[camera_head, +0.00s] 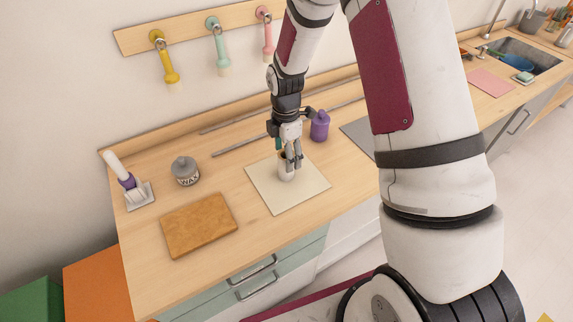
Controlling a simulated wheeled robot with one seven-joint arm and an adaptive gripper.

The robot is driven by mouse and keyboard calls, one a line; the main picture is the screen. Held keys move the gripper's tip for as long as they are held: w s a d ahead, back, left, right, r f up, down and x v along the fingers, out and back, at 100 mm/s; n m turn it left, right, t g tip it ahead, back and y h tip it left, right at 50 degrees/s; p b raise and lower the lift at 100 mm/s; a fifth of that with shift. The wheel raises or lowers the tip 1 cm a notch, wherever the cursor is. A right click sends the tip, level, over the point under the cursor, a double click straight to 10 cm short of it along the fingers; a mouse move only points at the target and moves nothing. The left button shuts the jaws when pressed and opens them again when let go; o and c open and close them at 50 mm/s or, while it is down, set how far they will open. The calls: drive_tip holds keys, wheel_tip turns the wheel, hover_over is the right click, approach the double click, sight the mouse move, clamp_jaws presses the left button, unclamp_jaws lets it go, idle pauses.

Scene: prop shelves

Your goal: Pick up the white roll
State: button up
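A small whitish upright thing, likely the white roll (286,175), stands on or just above a cream square mat (302,196) on the wooden counter. My gripper (291,163) points down over it, with the fingers at its upper part. The fingers cover much of it, so I cannot tell whether they are closed on it or only around it.
A purple bottle (320,126) stands close behind and right of my gripper. A grey-lidded wax jar (185,171), a brown board (199,224) and a white-and-purple brush (126,178) are to the left. The counter (235,178) between jar and mat is clear.

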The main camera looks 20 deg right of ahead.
sight(283, 175)
drive_tip(key=shift+w+d+f+p, duration=0.1)
drive_tip(key=shift+f+p, duration=0.2)
drive_tip(key=shift+f, duration=0.95)
drive_tip(key=shift+w+f+p, duration=0.1)
drive_tip(key=shift+f+p, duration=0.2)
drive_tip(key=shift+f, duration=0.95)
drive_tip(key=c, duration=1.2)
